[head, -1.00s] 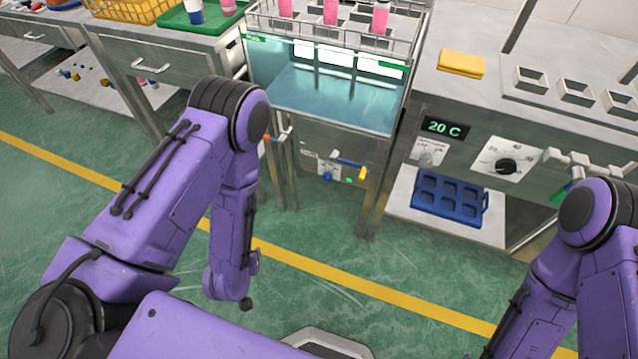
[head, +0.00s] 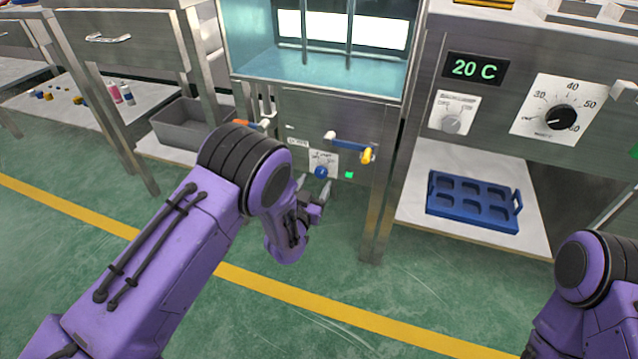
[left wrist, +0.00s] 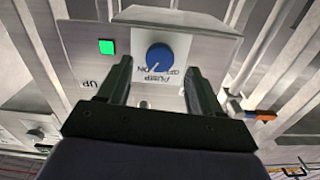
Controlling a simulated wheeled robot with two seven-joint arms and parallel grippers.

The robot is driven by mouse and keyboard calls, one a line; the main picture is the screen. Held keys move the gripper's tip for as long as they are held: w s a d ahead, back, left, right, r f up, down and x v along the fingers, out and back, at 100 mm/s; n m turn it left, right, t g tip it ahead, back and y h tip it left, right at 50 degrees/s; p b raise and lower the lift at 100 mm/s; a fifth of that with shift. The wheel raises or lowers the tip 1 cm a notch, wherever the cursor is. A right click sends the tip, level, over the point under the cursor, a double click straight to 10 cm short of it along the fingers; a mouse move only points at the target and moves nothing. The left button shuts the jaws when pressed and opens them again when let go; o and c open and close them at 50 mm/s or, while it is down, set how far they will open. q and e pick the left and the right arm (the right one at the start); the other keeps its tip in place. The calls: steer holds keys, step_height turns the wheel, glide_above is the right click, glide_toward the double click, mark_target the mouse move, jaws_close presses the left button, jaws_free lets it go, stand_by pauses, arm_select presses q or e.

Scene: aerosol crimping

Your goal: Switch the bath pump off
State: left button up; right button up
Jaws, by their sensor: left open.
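The pump switch is a blue round knob (head: 321,172) on a white label plate low on the front of the water bath (head: 340,112). A small green light (head: 349,175) beside it is lit. In the left wrist view the knob (left wrist: 159,58) faces me, above a label reading PUMP with ON and OFF marks, and the green light (left wrist: 107,46) glows to its left. My left gripper (head: 315,188) is open just in front of the knob. Its fingers (left wrist: 160,85) stand on either side of the knob in the wrist view, and contact cannot be told. My right gripper is out of view.
A valve with a yellow-ended blue lever (head: 350,145) sits above the knob, and an orange-handled valve (head: 258,124) is to the left. A heater dial (head: 561,117) and a 20 C display (head: 475,69) are on the right bench. A blue tray (head: 472,203) lies on the shelf below.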

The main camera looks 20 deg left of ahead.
mark_target(320, 175)
arm_select(q)
steer(key=w+b, duration=0.1)
steer(key=w, duration=0.3)
steer(key=shift+d+f, duration=0.1)
steer(key=c, duration=1.1)
steer(key=shift+o, duration=0.2)
